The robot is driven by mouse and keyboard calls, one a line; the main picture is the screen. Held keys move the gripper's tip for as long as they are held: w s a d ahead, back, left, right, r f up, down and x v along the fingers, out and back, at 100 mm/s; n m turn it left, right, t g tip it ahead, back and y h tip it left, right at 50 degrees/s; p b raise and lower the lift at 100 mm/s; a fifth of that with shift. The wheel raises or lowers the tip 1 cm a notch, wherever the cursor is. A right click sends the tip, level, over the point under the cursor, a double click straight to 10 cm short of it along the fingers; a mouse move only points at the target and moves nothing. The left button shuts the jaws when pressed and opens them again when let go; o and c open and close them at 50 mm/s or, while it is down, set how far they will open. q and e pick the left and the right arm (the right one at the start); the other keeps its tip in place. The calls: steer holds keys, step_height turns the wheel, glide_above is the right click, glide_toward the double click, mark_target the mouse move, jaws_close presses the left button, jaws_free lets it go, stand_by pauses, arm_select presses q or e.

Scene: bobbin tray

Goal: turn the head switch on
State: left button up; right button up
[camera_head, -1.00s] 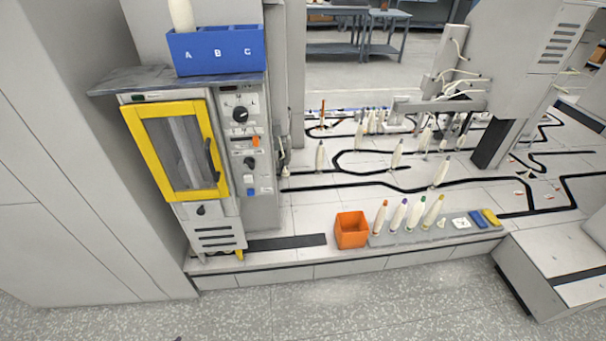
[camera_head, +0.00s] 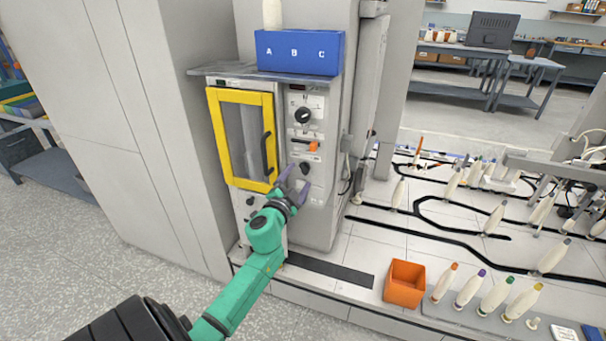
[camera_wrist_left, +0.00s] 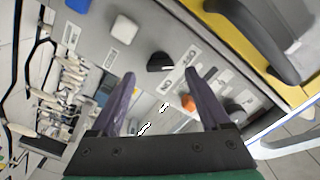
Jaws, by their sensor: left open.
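The control panel (camera_head: 318,165) is a grey face right of the yellow-framed door. It carries a round black dial (camera_head: 303,115) at the top, an orange switch (camera_head: 313,146) below it, and a black knob (camera_head: 305,168) lower down. I cannot read which control is labelled as the head switch. My left gripper (camera_head: 294,182) is open and empty in front of the lower panel. In the left wrist view the black knob (camera_wrist_left: 158,62) lies just beyond and between the purple fingertips, seemingly apart from them. The orange switch (camera_wrist_left: 188,103) shows between the fingers there.
The yellow door (camera_head: 268,110) has a protruding black handle (camera_head: 268,152) just left of the gripper. A blue A-B-C bin (camera_head: 300,65) sits on top. An orange box (camera_head: 404,286) and several bobbins stand on the ledge to the right. A white button (camera_wrist_left: 124,28) is near the knob.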

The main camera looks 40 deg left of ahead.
mark_target(304, 169)
arm_select(q)
steer(key=x, duration=0.2)
steer(key=shift+w+a, duration=0.25)
steer(key=shift+w, duration=0.1)
jaws_close()
steer(key=shift+m, duration=0.4)
steer(key=m, duration=0.2)
steer(key=shift+f+m+b, duration=0.1)
steer(key=shift+m+b, duration=0.2)
steer(key=shift+b, duration=0.05)
steer(key=m, duration=0.4)
steer(key=shift+m, duration=0.3)
steer(key=m, duration=0.4)
steer(key=shift+m+b, duration=0.3)
steer(key=shift+m, duration=1.6)
